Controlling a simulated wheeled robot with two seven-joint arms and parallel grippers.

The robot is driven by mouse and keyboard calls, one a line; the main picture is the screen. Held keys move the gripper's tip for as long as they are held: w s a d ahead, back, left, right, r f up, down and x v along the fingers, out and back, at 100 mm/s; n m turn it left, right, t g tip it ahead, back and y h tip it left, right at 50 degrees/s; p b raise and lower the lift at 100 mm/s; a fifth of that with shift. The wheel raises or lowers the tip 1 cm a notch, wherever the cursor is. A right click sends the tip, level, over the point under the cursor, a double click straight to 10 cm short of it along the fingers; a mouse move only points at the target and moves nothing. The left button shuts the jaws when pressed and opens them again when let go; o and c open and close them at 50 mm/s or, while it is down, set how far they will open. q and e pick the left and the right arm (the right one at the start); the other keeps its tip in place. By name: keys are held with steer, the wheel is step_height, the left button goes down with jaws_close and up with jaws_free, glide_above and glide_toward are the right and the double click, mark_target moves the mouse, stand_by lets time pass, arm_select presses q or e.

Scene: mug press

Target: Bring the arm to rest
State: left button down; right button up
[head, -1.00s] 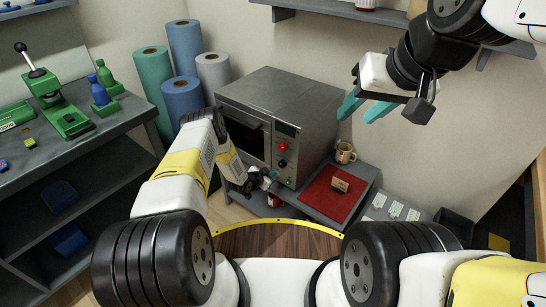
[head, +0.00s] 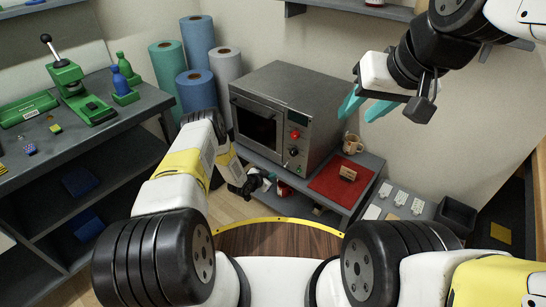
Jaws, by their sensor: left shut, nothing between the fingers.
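My left arm reaches down in front of the grey oven-like machine (head: 290,90). Its gripper (head: 262,180) hangs low by the machine's front corner, small and partly hidden by my forearm; it is shut with nothing in it. My right gripper (head: 366,105) is held high at the upper right, in front of the wall. Its two teal fingers are apart and empty, so it is open. A tan mug (head: 352,144) stands right of the machine, apart from both grippers.
A red mat (head: 335,186) with a small brown sign (head: 348,174) lies beside the machine. A workbench (head: 140,108) at left holds a green press (head: 78,92) and bottles. Several material rolls (head: 197,90) stand behind. A dark bin (head: 456,215) is at right.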

stand_by(0.3)
arm_select(q)
steer(key=w+a+r+n+y, duration=0.1)
steer(key=w+a+r, duration=0.2)
steer(key=r, duration=0.7)
steer(key=w+a+r+y, duration=0.1)
steer(key=w+a+r, duration=0.25)
steer(key=r, duration=0.65)
steer(key=s+a+r+n+g+y, duration=0.1)
steer(key=s+a+r+n, duration=0.15)
steer(key=r, duration=0.95)
steer(key=s+a+r+n+y, duration=0.1)
steer(key=s+a+r, duration=0.15)
steer(key=r, duration=0.95)
steer(key=s+r+n+g+y, duration=0.1)
steer(key=s+r+n, duration=0.1)
steer(key=s+r, duration=1.4)
steer(key=s+d+n+g+h, duration=0.1)
steer(key=s+n, duration=0.1)
steer(key=s, duration=2.4)
steer(key=shift+r+n+g, duration=0.35)
steer(key=shift+r+g, duration=0.05)
steer(key=shift+r, duration=0.05)
